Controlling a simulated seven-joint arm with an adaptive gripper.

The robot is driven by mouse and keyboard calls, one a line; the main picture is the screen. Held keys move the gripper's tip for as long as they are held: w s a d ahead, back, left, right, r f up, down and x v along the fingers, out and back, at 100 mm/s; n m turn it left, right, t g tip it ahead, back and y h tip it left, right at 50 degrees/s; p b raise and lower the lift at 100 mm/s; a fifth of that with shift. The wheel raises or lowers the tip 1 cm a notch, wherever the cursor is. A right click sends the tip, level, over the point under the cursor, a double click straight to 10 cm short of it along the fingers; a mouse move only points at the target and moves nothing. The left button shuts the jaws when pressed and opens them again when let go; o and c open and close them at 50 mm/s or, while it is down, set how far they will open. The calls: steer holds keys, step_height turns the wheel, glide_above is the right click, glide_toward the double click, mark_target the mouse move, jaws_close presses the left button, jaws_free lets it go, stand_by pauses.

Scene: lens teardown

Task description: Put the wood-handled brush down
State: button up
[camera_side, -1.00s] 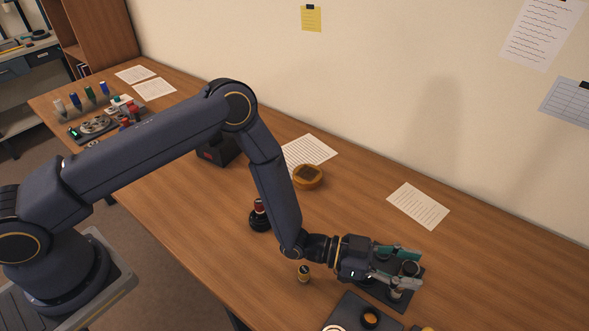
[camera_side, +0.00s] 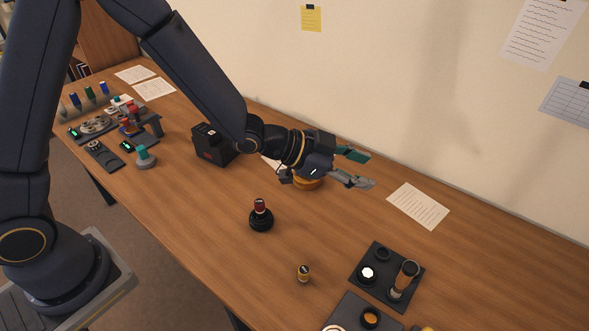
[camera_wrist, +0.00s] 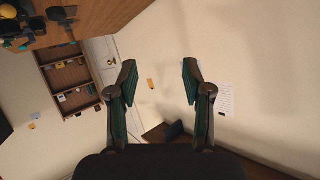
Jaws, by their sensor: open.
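A wood-brown, dark-ended item that looks like the wood-handled brush (camera_side: 404,280) stands or leans on the right part of a dark square tray (camera_side: 362,281) in the side view. I cannot tell whether it is upright or tilted. My gripper (camera_side: 368,170) is open and empty, held up over the back of the table, well apart from the brush and tray. In the wrist view my two fingers (camera_wrist: 159,64) are spread with nothing between them. The brush does not show in the wrist view.
Dark rings and a white-topped piece share the tray. A second dark tray (camera_side: 344,312) is at the front edge of the picture. A small brass cylinder (camera_side: 304,273) and a black lens-like part (camera_side: 261,219) stand on the table. A dark box (camera_side: 213,145) is behind.

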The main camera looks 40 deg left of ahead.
steer(key=s+a+r+n+y, duration=0.25)
steer(key=a+r+y, duration=0.2)
steer(key=a, duration=0.45)
steer(key=s+a+r+n+y, duration=0.25)
steer(key=a+r, duration=0.25)
steer(key=a, duration=0.3)
steer(key=s+a+r+n+g+y, duration=0.1)
steer(key=s+a+n, duration=0.2)
steer(key=s, duration=0.7)
steer(key=s+a+r+n+g+y, duration=0.1)
steer(key=s+a+n, duration=0.3)
steer(key=s, duration=0.6)
steer(key=shift+a+r+g, duration=0.2)
steer(key=shift+a+g, duration=0.4)
steer(key=shift+a, duration=0.4)
